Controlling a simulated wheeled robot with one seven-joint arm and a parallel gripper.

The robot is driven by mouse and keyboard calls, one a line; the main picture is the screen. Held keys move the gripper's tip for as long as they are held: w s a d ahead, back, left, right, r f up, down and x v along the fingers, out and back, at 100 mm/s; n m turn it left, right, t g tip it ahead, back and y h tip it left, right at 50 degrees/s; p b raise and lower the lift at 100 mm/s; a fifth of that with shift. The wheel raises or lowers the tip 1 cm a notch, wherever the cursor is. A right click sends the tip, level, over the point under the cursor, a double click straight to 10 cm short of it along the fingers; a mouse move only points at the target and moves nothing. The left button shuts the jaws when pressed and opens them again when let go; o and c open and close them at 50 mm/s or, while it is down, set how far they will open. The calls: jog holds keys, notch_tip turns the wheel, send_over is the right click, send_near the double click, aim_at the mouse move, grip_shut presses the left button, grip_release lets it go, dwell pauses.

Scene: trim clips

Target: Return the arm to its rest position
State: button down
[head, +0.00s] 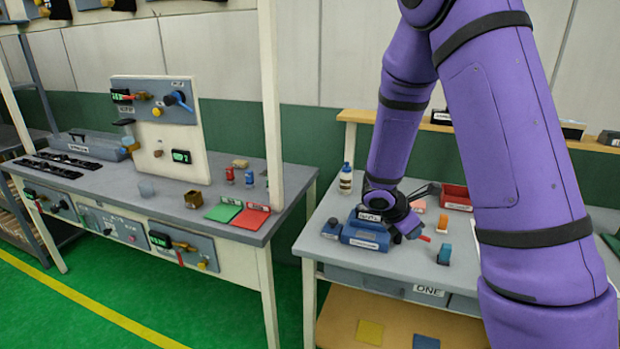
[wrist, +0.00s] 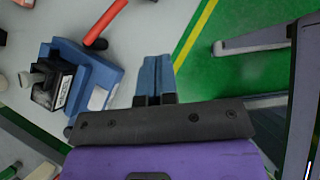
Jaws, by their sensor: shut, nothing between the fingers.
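My arm is purple with black bands. In the head view it reaches down over the right-hand workbench (head: 405,277). My gripper's two blue fingers lie side by side and shut in the wrist view (wrist: 156,80), with nothing between them. In the head view the gripper (head: 414,232) is low over the bench, just right of a labelled blue fixture (head: 364,238), partly hidden by its own wrist. The blue fixture with a black labelled block also shows left of the fingers in the wrist view (wrist: 96,97). I cannot tell whether the gripper touches anything.
A red-tipped tool (wrist: 104,25) lies close to the fingers. A second workbench (head: 150,190) with panels stands left. Green floor (head: 70,305) is clear in front.

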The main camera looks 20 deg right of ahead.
jog(key=shift+r, duration=0.1)
jog(key=s+a+r+m+t+y, duration=0.1)
jog(key=s+a+r+m+y, duration=0.15)
jog(key=s+r+m, duration=0.4)
jog(key=s+a+r+m+t+y, duration=0.1)
jog(key=a+r+m, duration=0.2)
jog(key=r, duration=0.7)
jog(key=s+a+r+m+t+y, duration=0.1)
jog(key=s+a+r+m+y, duration=0.1)
jog(key=s+a+r+m, duration=0.2)
jog(key=s+a+r+m+t+y, duration=0.2)
jog(key=s+a+r+m, duration=0.2)
jog(key=s, duration=0.6)
notch_tip(320, 180, up, 3)
jog(key=shift+s+a+f, duration=0.1)
jog(key=shift+s+a, duration=0.25)
jog(key=shift+a, duration=0.25)
jog(key=shift+d, duration=0.1)
